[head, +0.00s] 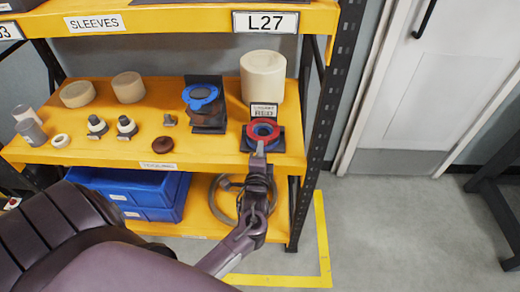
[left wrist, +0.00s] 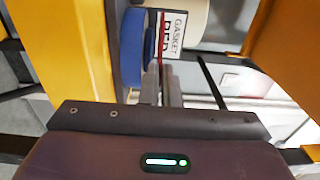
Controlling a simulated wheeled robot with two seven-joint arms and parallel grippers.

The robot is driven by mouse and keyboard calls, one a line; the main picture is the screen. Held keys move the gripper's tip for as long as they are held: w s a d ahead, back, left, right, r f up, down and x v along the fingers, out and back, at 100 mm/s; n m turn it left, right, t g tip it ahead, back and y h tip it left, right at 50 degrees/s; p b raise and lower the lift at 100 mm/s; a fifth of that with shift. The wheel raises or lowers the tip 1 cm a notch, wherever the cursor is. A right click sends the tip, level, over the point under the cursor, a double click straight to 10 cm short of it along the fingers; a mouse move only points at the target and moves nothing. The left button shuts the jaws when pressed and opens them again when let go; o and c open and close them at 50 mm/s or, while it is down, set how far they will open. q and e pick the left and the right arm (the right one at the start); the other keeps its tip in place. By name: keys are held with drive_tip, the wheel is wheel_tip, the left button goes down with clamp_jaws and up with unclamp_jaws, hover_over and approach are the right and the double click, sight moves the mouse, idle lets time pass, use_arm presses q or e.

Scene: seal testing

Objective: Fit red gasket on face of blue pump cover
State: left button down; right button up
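In the left wrist view the gasket shows edge-on as a thin red line (left wrist: 161,50) beside the blue disc (left wrist: 133,48). My left gripper (head: 259,149) is at the gasket's lower edge; its fingers (left wrist: 160,75) are close together with the red edge between them. The blue pump cover (head: 201,93) appears to be the lobed blue part on the black stand to the left. My right gripper is out of view.
A label reading GASKET RED (left wrist: 175,35) and a cream cylinder (head: 263,76) stand behind the gasket. Small fittings (head: 97,126) and a brown disc (head: 163,144) lie left on the yellow shelf (head: 215,152). A black rack post (head: 325,115) stands close right.

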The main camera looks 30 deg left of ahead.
use_arm(q)
drive_tip(key=shift+f, duration=0.3)
drive_tip(key=c, duration=1.6)
unclamp_jaws()
drive_tip(key=p+v, duration=0.2)
drive_tip(key=v, duration=0.3)
drive_tip(key=shift+p, duration=0.35)
